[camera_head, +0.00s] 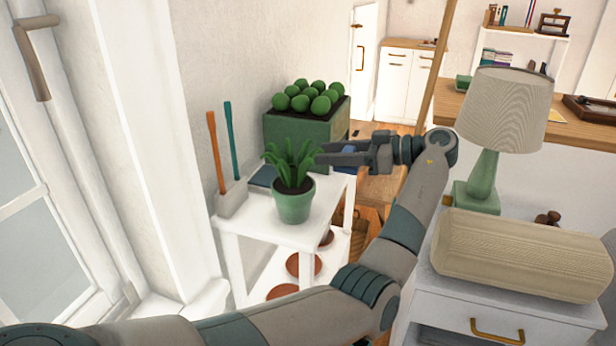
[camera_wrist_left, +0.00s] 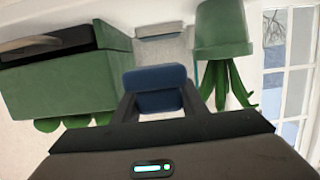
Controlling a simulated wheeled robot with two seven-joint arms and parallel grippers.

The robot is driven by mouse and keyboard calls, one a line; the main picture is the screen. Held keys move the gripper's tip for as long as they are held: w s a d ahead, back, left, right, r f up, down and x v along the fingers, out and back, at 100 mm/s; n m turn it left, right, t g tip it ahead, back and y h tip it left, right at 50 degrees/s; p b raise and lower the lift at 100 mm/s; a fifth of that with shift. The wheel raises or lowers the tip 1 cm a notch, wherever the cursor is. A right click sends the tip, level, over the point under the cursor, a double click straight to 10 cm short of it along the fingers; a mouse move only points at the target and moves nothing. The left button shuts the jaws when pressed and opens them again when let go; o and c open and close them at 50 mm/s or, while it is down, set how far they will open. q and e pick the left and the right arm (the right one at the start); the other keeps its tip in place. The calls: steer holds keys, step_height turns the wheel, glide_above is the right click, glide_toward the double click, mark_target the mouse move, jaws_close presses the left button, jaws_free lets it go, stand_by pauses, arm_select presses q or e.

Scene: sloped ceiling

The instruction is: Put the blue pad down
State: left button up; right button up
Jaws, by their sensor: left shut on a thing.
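My left gripper (camera_head: 322,157) is shut on the blue pad, in the air beside the green planter and behind the potted plant. In the left wrist view the blue pad (camera_wrist_left: 155,87) sits between the two fingers of my gripper (camera_wrist_left: 158,103). In the head view only a small blue part of the pad (camera_head: 348,149) shows by the fingers. I cannot tell its height over the white table (camera_head: 265,228). My right gripper is not in view.
A green pot with a leafy plant (camera_head: 293,203) stands at the table's front. A lamp (camera_head: 503,108) stands at the right.

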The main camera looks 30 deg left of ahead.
arm_select(q)
steer(key=a+f, duration=0.1)
steer(key=a, duration=0.1)
steer(key=a+f, duration=0.1)
steer(key=a, duration=0.1)
steer(key=a+f, duration=0.2)
steer(key=a, duration=0.1)
steer(key=shift+w, duration=0.15)
steer(key=shift+d, duration=0.1)
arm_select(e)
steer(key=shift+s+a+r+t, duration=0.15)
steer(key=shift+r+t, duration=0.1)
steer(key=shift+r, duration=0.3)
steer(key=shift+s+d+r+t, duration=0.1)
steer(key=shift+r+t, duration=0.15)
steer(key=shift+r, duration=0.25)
arm_select(q)
steer(key=shift+f, duration=0.1)
steer(key=shift+f+b, duration=0.25)
steer(key=shift+b, duration=0.05)
step_height(320, 180, down, 3)
steer(key=shift+f, duration=0.2)
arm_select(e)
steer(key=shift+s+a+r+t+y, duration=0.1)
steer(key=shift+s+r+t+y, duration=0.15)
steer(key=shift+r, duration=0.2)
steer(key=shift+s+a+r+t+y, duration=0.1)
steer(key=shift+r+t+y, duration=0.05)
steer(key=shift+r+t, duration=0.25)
